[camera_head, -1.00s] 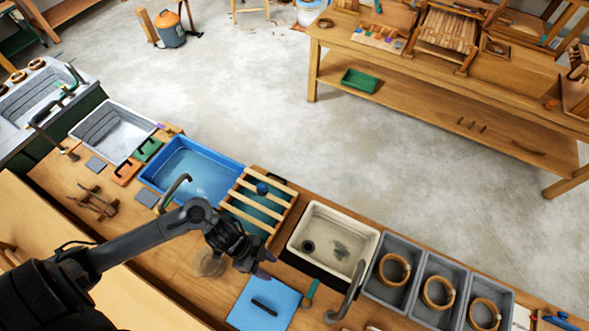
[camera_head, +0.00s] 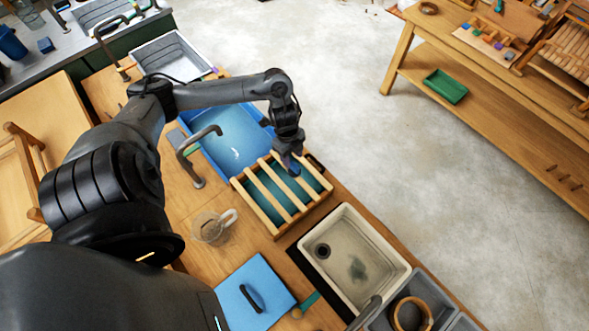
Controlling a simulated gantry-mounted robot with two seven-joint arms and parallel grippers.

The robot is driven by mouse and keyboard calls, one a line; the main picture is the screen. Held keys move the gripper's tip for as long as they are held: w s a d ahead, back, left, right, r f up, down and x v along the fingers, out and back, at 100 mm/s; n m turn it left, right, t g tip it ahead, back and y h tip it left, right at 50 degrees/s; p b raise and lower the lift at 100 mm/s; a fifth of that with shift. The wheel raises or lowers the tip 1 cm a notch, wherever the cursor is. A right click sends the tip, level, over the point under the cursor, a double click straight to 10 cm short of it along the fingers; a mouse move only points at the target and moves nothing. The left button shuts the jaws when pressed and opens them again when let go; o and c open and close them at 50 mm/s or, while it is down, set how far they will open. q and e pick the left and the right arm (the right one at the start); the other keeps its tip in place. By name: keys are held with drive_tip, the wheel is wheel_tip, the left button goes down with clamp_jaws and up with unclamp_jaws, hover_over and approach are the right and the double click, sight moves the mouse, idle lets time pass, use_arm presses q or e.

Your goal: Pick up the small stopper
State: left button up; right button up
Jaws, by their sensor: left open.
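My left gripper (camera_head: 289,163) points down over the far end of the wooden slatted rack (camera_head: 266,191), with its jaws open. The small dark blue knob-like piece seen earlier on this rack, possibly the stopper, cannot be made out now; the gripper covers that spot. I cannot tell whether the fingers touch it. A black round piece (camera_head: 322,250) lies at the corner of the pale sink (camera_head: 400,275); I cannot tell whether it is a drain or a stopper. My right gripper is not in view.
A blue basin (camera_head: 225,133) with water adjoins the rack, with a curved tap (camera_head: 187,150) beside it. A clear jug (camera_head: 208,228) and a blue board (camera_head: 250,290) with a black handle are nearer. A grey bin (camera_head: 432,285) holds a wooden ring (camera_head: 412,314).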

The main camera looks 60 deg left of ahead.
sight(294, 165)
use_arm(q)
drive_tip(key=shift+w+d+f+b, duration=0.1)
drive_tip(key=shift+d+f+b, duration=0.1)
drive_tip(key=shift+f, duration=1.3)
drive_tip(key=shift+w+d+f+b, duration=0.1)
drive_tip(key=shift+d+f, duration=0.1)
drive_tip(key=shift+f, duration=1.3)
clamp_jaws()
